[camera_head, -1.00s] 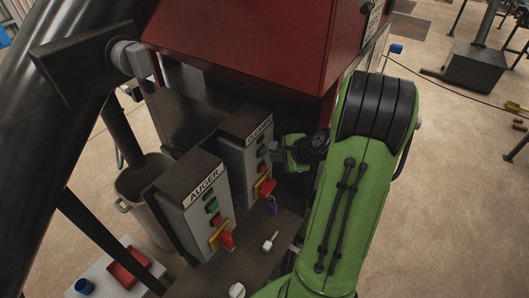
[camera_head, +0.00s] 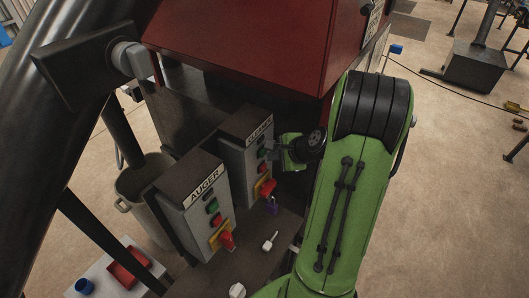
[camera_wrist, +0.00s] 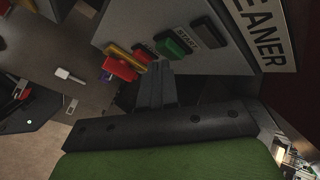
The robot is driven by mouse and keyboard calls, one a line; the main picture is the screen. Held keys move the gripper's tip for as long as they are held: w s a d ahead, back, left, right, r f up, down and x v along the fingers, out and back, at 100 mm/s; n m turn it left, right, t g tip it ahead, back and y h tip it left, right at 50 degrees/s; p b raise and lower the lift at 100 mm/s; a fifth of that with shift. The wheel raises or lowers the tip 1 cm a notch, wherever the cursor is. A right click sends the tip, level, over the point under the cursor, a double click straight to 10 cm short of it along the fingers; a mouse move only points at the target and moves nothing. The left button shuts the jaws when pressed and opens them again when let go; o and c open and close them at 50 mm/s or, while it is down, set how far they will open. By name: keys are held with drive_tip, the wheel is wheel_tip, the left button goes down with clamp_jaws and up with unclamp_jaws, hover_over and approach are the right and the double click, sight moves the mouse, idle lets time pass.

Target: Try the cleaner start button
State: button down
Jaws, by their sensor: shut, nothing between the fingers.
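The cleaner control box (camera_head: 232,158) is grey with a "CLEANER" label; it fills the top of the wrist view (camera_wrist: 215,60). Its green start button (camera_wrist: 171,47) sits beside a small "START" plate and shows in the head view (camera_head: 262,153). A red button (camera_wrist: 141,57) and a red rotary handle (camera_wrist: 120,68) on a yellow plate are on the same face. My gripper (camera_head: 274,151) is shut and empty in front of that face. Its fingertips (camera_wrist: 161,68) are close to the green button. I cannot tell whether they touch it.
The similar "AUGER" box (camera_head: 195,205) stands to the left, with its own buttons and red handle (camera_head: 227,240). A purple item (camera_head: 272,205) hangs below the cleaner handle. A white-tipped item (camera_head: 270,241) lies on the dark surface below. The red hopper (camera_head: 245,40) overhangs above.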

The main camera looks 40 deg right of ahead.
drive_tip(key=shift+w+a, duration=0.15)
drive_tip(key=shift+w, duration=0.25)
idle(0.6)
drive_tip(key=shift+s, duration=0.1)
drive_tip(key=shift+s+d, duration=0.3)
drive_tip(key=shift+s, duration=0.45)
drive_tip(key=s, duration=0.1)
drive_tip(key=s+d, duration=0.1)
drive_tip(key=s, duration=0.2)
drive_tip(key=shift+s+d+b, duration=0.35)
idle(0.6)
